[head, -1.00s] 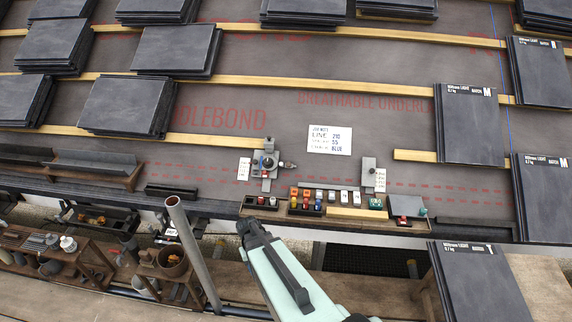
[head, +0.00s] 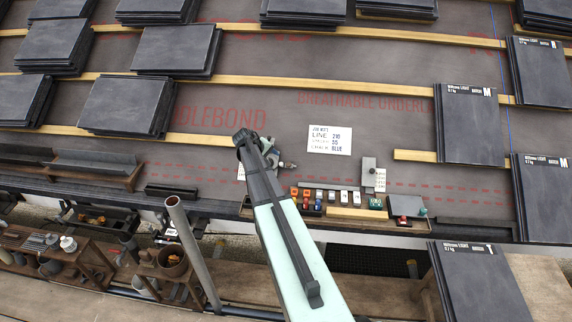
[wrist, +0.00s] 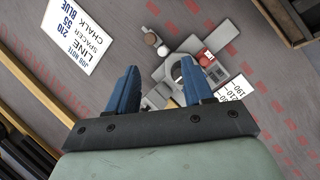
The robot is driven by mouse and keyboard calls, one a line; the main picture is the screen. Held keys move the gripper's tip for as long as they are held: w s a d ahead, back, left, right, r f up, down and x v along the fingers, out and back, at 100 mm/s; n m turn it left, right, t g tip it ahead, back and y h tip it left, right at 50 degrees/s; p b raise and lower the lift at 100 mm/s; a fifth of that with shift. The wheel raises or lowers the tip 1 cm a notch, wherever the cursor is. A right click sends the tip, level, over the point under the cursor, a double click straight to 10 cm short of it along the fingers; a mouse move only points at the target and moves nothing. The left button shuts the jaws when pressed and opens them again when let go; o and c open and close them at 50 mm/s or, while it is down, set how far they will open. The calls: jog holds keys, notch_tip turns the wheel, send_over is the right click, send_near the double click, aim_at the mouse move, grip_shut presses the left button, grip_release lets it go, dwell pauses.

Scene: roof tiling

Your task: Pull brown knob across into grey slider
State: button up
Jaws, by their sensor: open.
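A pale round-topped piece (wrist: 151,38) stands beside the knob. A grey plate with a block (head: 368,166) lies further right; I cannot tell which part is the slider.
A white note (head: 329,139) lies up and right of the fitting. A tray of small coloured parts (head: 345,211) sits along the lower edge. Slate stacks (head: 130,105) and wooden battens (head: 215,141) lie around. Underlay between fitting and plate is mostly clear.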

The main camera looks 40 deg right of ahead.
jog(key=n, duration=0.2)
send_near(288, 164)
jog(key=shift+h, duration=0.3)
jog(key=x, duration=0.8)
jog(key=shift+a+f, duration=0.2)
grip_shut()
